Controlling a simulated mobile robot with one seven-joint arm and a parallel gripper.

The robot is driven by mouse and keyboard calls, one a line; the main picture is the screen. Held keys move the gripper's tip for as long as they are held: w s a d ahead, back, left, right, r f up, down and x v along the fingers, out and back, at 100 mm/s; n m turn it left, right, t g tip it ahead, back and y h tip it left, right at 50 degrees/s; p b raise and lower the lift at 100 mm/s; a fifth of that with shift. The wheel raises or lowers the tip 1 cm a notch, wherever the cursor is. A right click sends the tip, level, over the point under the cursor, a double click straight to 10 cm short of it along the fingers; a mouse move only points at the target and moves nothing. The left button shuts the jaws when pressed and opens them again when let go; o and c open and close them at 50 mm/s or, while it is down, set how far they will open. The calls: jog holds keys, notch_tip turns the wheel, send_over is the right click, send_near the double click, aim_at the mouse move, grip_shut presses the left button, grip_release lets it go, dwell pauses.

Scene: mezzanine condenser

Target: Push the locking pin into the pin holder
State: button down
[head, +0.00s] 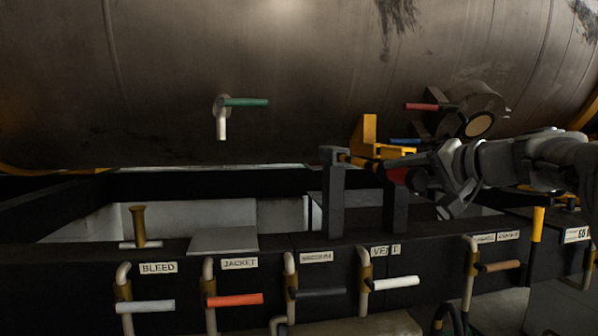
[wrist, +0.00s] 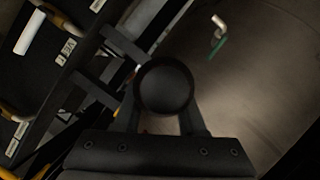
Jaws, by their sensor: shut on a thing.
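My gripper (head: 418,178) reaches in from the right in the head view. It is shut on a round-headed part, which I take to be the locking pin. Its head (head: 398,175) looks red there, and dark and round in the wrist view (wrist: 165,88), between my two fingers. Two dark upright posts, apparently the pin holder (head: 333,200), stand just left of and below my gripper. A short yellow and black bar (head: 358,161) shows at the top of the left post. My gripper hides the pin's shaft, so I cannot tell how far it is in.
A yellow bracket (head: 370,130) rises just behind the posts. The large tank (head: 300,60) fills the background. A red-handled valve (head: 425,107) is above my gripper, a green-handled one (head: 245,102) to the left. Labelled valve levers line the front rail, including a white one (head: 396,283).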

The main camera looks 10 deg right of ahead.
jog(key=shift+w+r, duration=0.1)
dwell(0.3)
jog(key=shift+w+a, duration=0.1)
jog(key=shift+w, duration=1.55)
jog(key=shift+w, duration=0.1)
jog(key=shift+w, duration=1.1)
jog(key=p, duration=0.3)
send_near(350, 157)
jog(key=shift+a+f, duration=1.1)
jog(key=shift+f, duration=0.05)
jog(key=shift+w, duration=0.15)
jog(key=shift+w+a+r+p, duration=0.1)
jog(key=shift+w+p, duration=1.4)
jog(key=shift+w, duration=0.95)
jog(key=shift+w+a+r+p, duration=0.1)
jog(key=shift+w+p, duration=1.4)
jog(key=shift+w, duration=0.9)
jog(key=shift+w+f+p, duration=0.15)
jog(key=shift+w+p, duration=0.55)
jog(key=shift+w, duration=0.25)
